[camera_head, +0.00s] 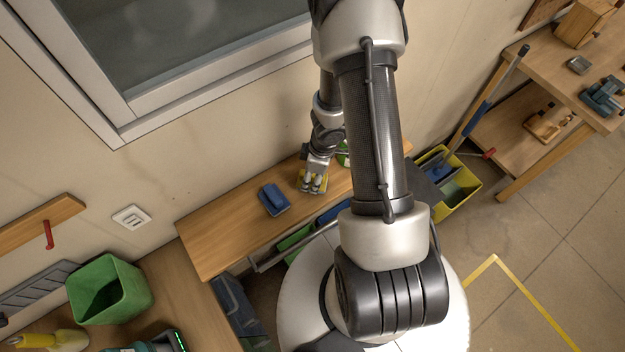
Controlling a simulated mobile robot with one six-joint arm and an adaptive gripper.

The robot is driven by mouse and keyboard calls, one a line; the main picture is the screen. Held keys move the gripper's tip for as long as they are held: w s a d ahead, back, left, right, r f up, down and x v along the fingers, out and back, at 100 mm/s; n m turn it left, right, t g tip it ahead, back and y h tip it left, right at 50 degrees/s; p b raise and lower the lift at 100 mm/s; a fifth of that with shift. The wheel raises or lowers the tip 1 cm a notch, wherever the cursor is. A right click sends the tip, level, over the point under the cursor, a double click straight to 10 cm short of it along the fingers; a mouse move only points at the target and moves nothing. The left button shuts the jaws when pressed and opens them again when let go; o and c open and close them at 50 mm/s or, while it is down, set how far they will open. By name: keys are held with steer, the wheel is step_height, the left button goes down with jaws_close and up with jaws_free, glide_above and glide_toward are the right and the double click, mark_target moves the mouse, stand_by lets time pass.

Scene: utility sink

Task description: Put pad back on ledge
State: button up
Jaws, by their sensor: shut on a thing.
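The wooden ledge (225,240) runs along the wall below the window. My gripper (313,186) points down over the middle of the ledge and is shut on a yellow pad (321,177). The fingers cover much of the pad. It is at or just above the ledge surface; I cannot tell whether it touches. A blue block-like object (273,199) lies on the ledge just left of my gripper.
A green object (343,159) shows partly behind my arm on the ledge. A green bin (108,290) stands at the lower left. A yellow bucket (462,190) and a wooden workbench (550,65) are at the right. The ledge's left end is clear.

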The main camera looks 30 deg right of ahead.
steer(key=shift+f, duration=0.55)
steer(key=shift+r, duration=0.15)
steer(key=o, duration=1.1)
steer(key=shift+o, duration=0.2)
